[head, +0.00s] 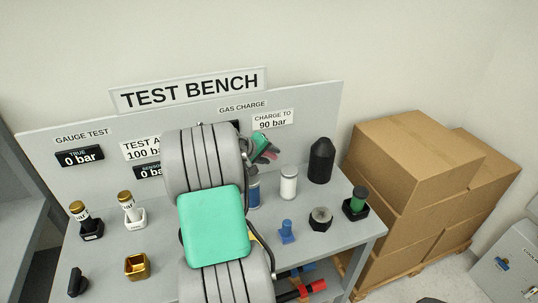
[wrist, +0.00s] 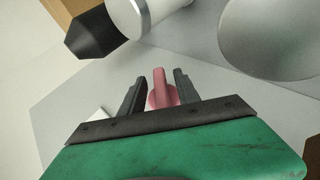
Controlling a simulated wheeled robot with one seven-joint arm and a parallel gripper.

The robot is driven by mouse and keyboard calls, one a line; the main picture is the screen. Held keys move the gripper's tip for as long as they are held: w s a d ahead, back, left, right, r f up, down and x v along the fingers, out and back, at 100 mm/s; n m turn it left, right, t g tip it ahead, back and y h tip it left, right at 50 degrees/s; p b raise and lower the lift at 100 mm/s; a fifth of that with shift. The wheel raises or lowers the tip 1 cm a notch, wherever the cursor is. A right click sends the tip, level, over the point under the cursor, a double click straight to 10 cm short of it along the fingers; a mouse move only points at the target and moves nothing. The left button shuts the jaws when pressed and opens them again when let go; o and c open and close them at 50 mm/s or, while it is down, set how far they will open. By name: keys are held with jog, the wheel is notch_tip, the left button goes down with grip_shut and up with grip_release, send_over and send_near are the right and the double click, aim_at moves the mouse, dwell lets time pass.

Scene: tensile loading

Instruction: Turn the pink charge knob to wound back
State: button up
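The pink charge knob (wrist: 160,92) shows in the wrist view as an upright pink bar on a rounder pink base. My gripper (wrist: 159,85) has its two dark fingers on either side of the bar, with a narrow gap showing on each side. It is open around the knob, and I cannot tell how deep the fingers reach. In the head view my gripper (head: 268,156) is at the bench's back panel, below the GAS CHARGE label. A bit of pink shows there; my arm hides most of that area.
A white cylinder (head: 288,184) and a black bottle (head: 320,161) stand to the right of my gripper. A blue fitting (head: 287,231), a black nut (head: 320,219) and a green-topped part (head: 356,203) stand on the bench's right. Cardboard boxes (head: 400,190) are stacked beyond.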

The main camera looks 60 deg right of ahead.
jog(key=shift+c, duration=0.4)
grip_shut()
jog(key=shift+r, duration=0.1)
jog(key=shift+s+m+t+y, duration=0.1)
jog(key=shift+m+t+y, duration=0.2)
jog(key=shift+t+y, duration=0.45)
jog(key=shift+s+d+m+t+y, duration=0.1)
jog(key=shift+m+t+y, duration=0.3)
jog(key=shift+t+y, duration=0.7)
jog(key=shift+m+t+y+p, duration=0.3)
jog(key=shift+t+y+p, duration=0.35)
jog(key=shift+t+y, duration=0.5)
jog(key=shift+y, duration=0.3)
